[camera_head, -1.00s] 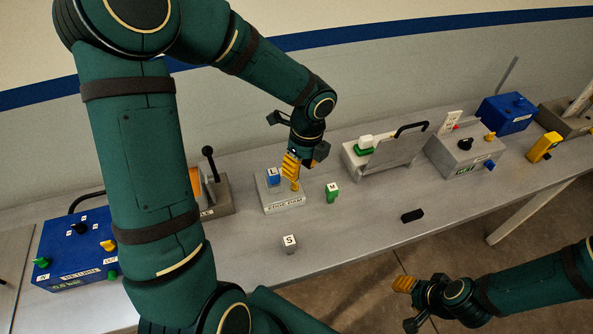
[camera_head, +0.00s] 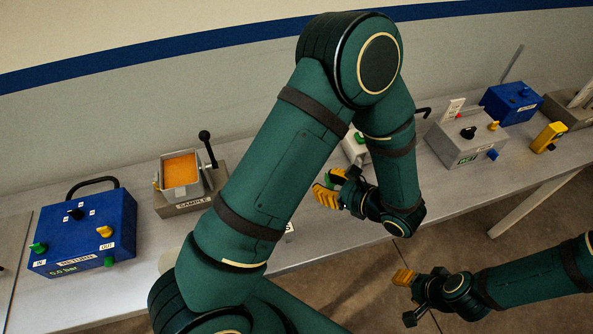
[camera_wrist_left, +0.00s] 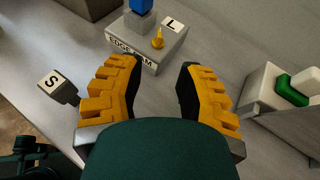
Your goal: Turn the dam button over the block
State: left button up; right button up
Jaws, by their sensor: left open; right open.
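The grey edge dam box (camera_wrist_left: 135,52) shows at the top of the left wrist view. It carries a yellow pointed knob (camera_wrist_left: 158,40), a blue block (camera_wrist_left: 141,6) cut off by the frame edge, and a white L label (camera_wrist_left: 172,22). In the head view my left arm hides this box. My left gripper (camera_wrist_left: 156,68) is open, its yellow fingers spread short of the box with nothing visible between them. It also shows in the head view (camera_head: 327,189), beside a small green patch I cannot identify surely. My right gripper (camera_head: 407,297) is open and empty at the lower right.
A white S cube (camera_wrist_left: 49,82) lies left of the left fingers. A box with a green-and-white part (camera_wrist_left: 292,92) is on the right. The blue return box (camera_head: 85,235) and the sample holder (camera_head: 185,203) stand left; a grey box (camera_head: 466,142) stands right.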

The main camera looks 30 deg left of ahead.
pick_arm(q)
jog(key=x, duration=1.1)
grip_shut()
